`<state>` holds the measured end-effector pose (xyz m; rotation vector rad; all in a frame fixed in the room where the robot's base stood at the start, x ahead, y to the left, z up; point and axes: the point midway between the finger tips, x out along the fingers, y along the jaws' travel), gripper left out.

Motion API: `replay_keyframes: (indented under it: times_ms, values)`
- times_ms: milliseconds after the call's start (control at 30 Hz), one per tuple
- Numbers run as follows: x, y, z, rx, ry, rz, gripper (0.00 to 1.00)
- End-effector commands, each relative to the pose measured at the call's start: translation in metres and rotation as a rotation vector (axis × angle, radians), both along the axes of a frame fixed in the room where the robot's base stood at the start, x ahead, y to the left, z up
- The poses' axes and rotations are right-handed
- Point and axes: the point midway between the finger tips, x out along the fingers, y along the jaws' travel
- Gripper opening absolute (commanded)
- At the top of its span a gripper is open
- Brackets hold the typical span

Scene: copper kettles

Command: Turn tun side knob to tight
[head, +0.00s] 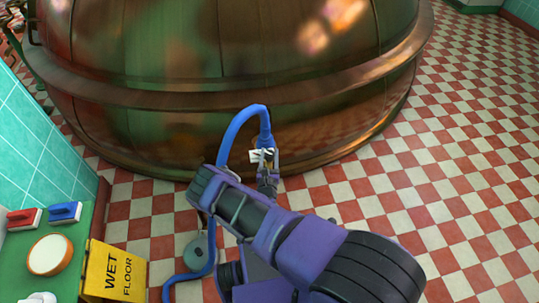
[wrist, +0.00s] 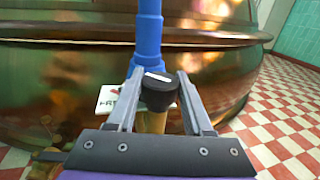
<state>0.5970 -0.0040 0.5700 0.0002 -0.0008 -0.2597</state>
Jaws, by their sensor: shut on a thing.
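The copper tun (head: 230,95) fills the top of the head view, and its curved wall (wrist: 65,80) stands behind my gripper in the wrist view. The side knob (wrist: 160,93) is black with a white mark on top. It sits between the two fingers of my gripper (wrist: 158,75), which is shut on it. A white tag (wrist: 107,98) with lettering, partly hidden by the left finger, shows beside the knob. In the head view my gripper (head: 266,163) is low in front of the tun, and I cannot make out the knob there.
A blue hose (head: 226,135) arches down by my gripper and also rises behind the knob in the wrist view (wrist: 149,42). A yellow wet floor sign (head: 113,272) and a green bench (head: 75,240) with brushes stand at lower left. Checkered floor (head: 470,170) is clear at right.

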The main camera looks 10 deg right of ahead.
Motion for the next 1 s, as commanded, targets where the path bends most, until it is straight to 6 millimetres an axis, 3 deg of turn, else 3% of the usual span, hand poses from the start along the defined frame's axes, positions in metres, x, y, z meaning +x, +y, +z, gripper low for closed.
replay_keyframes:
  times_ms: [467, 1000]
  values:
    - [0.0009, 0.0019, -0.0043, 0.004, -0.002, -0.134, 0.00]
    - [0.0009, 0.0013, -0.0014, 0.008, 0.001, -0.603, 0.00]
